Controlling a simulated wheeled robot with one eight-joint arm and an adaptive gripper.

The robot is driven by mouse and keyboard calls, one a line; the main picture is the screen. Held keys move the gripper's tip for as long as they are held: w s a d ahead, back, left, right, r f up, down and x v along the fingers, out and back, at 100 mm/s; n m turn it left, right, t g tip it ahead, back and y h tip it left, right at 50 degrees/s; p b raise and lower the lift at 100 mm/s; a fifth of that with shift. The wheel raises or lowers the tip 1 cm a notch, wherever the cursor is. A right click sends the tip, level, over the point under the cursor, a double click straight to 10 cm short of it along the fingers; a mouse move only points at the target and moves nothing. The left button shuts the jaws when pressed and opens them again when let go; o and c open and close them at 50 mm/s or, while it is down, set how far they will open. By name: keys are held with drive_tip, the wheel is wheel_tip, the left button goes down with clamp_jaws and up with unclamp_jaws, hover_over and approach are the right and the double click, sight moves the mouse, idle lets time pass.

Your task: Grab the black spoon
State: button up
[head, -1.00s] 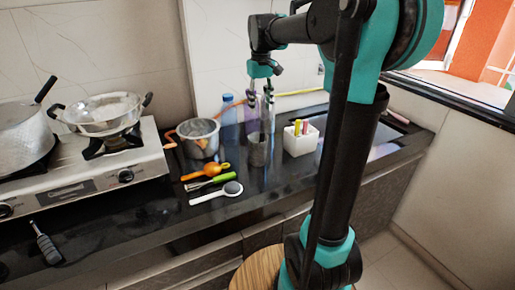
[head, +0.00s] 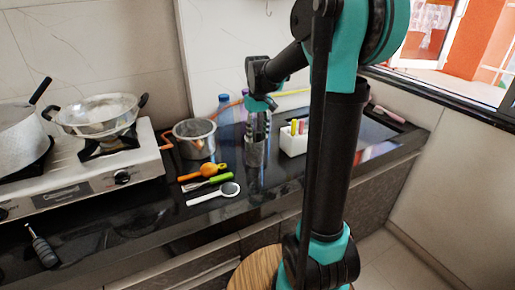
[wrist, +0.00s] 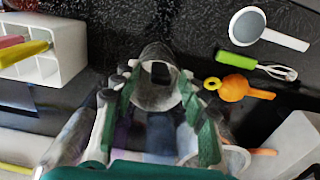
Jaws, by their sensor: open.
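I cannot clearly make out a black spoon in either view. A grey cylindrical cup (head: 253,153) stands on the dark counter, and my gripper (head: 257,128) is directly above it, pointing down. In the wrist view the cup (wrist: 158,84) shows between the open fingers of my gripper (wrist: 157,98). A dark shape shows inside the cup's mouth; I cannot tell whether it is a spoon. Nothing is visibly held. A dark grey ribbed-handled utensil (head: 43,248) lies at the counter's left front.
A white divided holder (head: 293,142) with coloured items stands right of the cup. A metal pot (head: 195,139), an orange tool (head: 203,172), a green-handled whisk (head: 220,179) and a white strainer (head: 213,195) are to its left. A blue bottle (head: 225,108) is behind. A stove (head: 85,182) is far left.

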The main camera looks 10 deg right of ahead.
clamp_jaws()
drive_tip(key=shift+r, duration=0.15)
idle(0.4)
